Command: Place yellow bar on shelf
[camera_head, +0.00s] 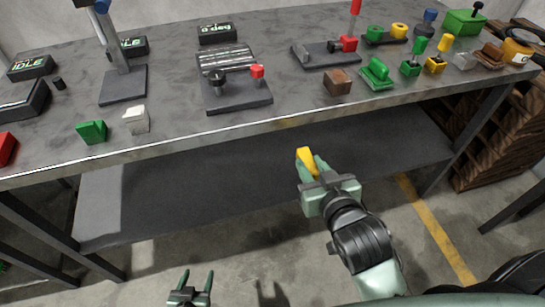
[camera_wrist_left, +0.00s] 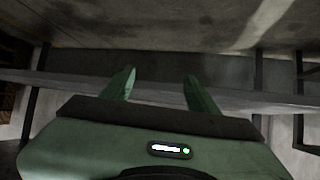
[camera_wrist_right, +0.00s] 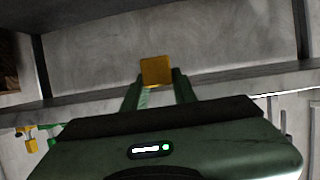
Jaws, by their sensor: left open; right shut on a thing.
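The yellow bar (camera_head: 307,158) is between the fingertips of my right gripper (camera_head: 313,167), which is shut on it. In the head view they are in front of the table, with the lower shelf (camera_head: 240,175) behind them. The bar's end face (camera_wrist_right: 156,71) shows at the fingertips in the right wrist view, clear of any surface I can make out. My left gripper (camera_head: 191,287) is open and empty, low at the bottom of the head view. Its spread fingers (camera_wrist_left: 160,88) show in the left wrist view, with nothing between them.
The grey tabletop (camera_head: 180,70) carries several blocks and devices, among them a brown block (camera_head: 338,82) and a white block (camera_head: 136,120). Its front edge overhangs the lower shelf, which looks bare. A wooden rack (camera_head: 490,135) stands at the right. A yellow floor line (camera_head: 435,230) runs below.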

